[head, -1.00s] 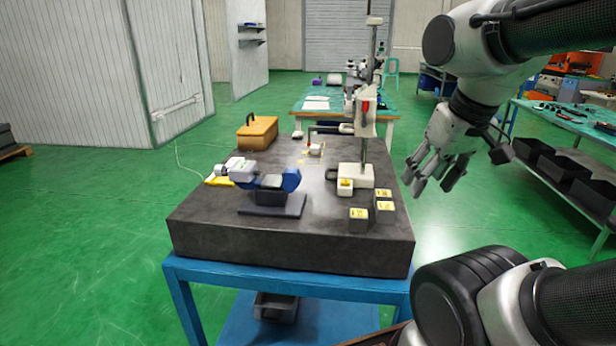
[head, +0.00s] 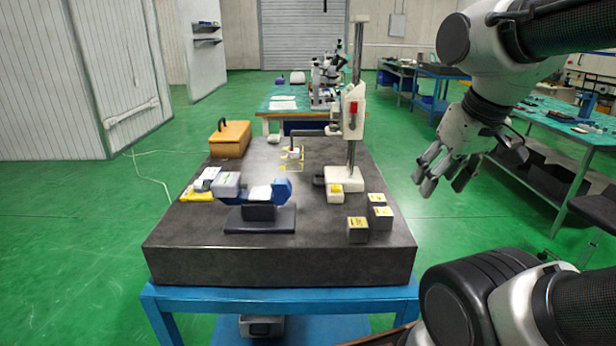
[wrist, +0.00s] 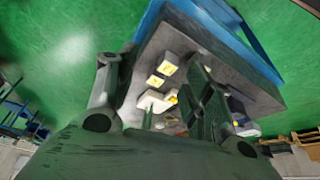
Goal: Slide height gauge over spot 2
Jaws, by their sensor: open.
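The height gauge (head: 352,115) stands upright on the dark granite plate (head: 200,256), right of its middle, with a white base and a tall column. I cannot read which number that spot bears. My gripper (head: 440,180) is open and empty in the air to the right of the plate, apart from the gauge. In the wrist view my gripper (wrist: 155,85) shows its spread fingers, with the gauge's white base (wrist: 155,101) beyond them.
Several small yellow-topped blocks (head: 357,229) stand near the plate's front right. A blue micrometer on a stand (head: 258,198) is at the front left, an orange case (head: 230,139) at the back left. A green-topped bench (head: 283,103) stands behind. Green floor is free on the left.

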